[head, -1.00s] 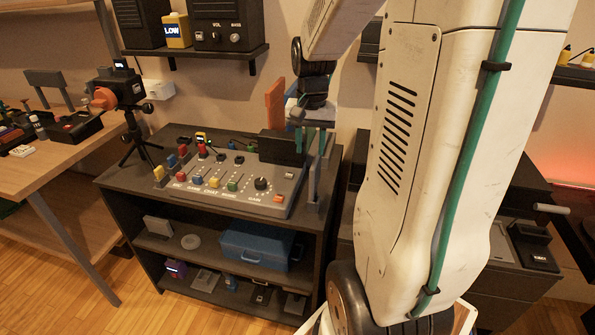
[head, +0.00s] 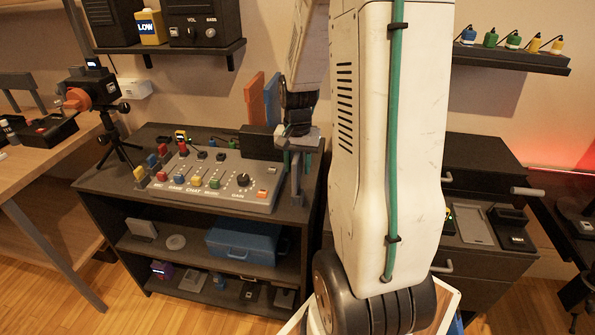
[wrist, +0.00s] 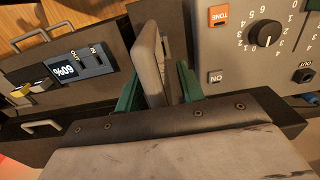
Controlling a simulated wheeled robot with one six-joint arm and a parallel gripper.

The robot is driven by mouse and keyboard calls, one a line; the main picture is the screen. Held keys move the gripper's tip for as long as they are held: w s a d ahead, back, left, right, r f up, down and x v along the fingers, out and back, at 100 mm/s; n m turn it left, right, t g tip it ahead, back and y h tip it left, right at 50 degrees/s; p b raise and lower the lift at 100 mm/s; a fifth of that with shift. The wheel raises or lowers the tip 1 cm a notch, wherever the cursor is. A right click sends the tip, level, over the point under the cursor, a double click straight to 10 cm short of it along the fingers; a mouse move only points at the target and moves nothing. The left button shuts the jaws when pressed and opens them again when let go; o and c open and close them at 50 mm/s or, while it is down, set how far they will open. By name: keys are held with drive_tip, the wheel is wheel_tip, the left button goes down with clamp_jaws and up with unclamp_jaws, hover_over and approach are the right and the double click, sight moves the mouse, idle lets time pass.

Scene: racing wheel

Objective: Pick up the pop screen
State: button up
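My gripper (head: 297,163) is over the right end of the dark table with the mixer, its two green fingers pointing down. In the wrist view my gripper (wrist: 158,88) is open, with one finger on each side of a grey upright slab (wrist: 149,60) with rounded edges. The slab also shows below the fingers in the head view (head: 296,187). I cannot tell whether this slab is the pop screen or whether a finger touches it.
The mixer (head: 222,185) stands just left of my gripper. Orange (head: 254,98) and blue (head: 272,97) upright panels and a black box (head: 262,143) stand behind. A blue case (head: 243,242) is on the shelf below. Dark drawers (head: 490,215) stand to the right.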

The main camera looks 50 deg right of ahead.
drive_tip(key=shift+f, duration=0.25)
idle(0.4)
clamp_jaws()
